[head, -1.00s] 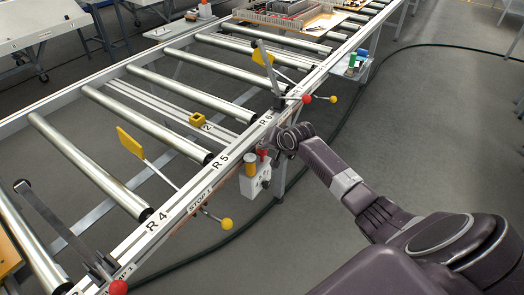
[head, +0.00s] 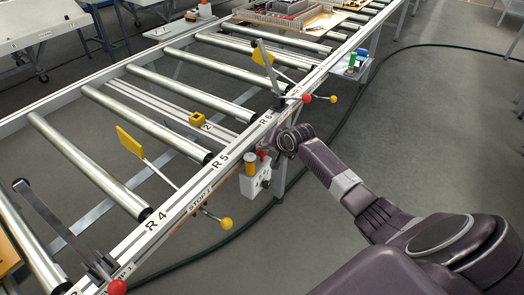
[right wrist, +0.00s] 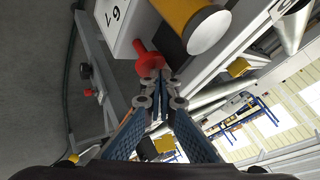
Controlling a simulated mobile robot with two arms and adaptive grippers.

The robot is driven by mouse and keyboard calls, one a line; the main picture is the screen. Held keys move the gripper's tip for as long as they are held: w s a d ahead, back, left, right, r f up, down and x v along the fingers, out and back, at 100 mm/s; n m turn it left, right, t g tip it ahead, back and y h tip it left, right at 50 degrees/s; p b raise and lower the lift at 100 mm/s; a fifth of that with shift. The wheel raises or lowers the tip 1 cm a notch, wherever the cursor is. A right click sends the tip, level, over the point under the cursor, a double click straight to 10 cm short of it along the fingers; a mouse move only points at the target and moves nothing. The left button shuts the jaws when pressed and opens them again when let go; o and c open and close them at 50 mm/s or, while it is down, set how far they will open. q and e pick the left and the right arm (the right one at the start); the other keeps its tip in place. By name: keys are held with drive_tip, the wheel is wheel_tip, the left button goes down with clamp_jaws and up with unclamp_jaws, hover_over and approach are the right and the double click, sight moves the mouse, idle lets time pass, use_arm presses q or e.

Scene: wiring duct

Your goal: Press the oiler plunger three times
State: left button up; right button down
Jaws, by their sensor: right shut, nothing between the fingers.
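The oiler is a white box with a yellow cylinder (head: 249,187), fixed to the near rail of the roller conveyor. In the right wrist view its white body (right wrist: 119,22) and the yellow cylinder with a pale end (right wrist: 207,32) show at the top. Its red plunger knob (right wrist: 149,63) is just beyond my fingertips. My right gripper (right wrist: 162,76) is shut and empty, its tips at the knob's edge; I cannot tell whether they touch. In the head view the right gripper (head: 268,150) is beside the oiler's top and partly hides the knob. My left gripper is not in view.
The rail carries red-knobbed clamp levers (head: 117,287) and stops with yellow paddles (head: 130,142) and yellow balls (head: 226,223). A yellow block (head: 197,118) sits between rollers. A small shelf with bottles (head: 354,65) hangs farther along.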

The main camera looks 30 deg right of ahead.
sight(263, 152)
drive_tip(key=shift+f+b, duration=0.3)
drive_tip(key=shift+f, duration=0.4)
idle(0.5)
drive_tip(key=shift+r, duration=0.15)
drive_tip(key=shift+r+p, duration=0.9)
drive_tip(key=shift+p, duration=0.25)
drive_tip(key=shift+r+p, duration=0.45)
drive_tip(key=shift+r+p, duration=0.35)
drive_tip(key=shift+r, duration=0.05)
wheel_tip(263, 152, up, 4)
drive_tip(key=p, duration=0.4)
drive_tip(key=shift+r+p, duration=0.2)
drive_tip(key=shift+p, duration=0.2)
drive_tip(key=shift+f, duration=0.1)
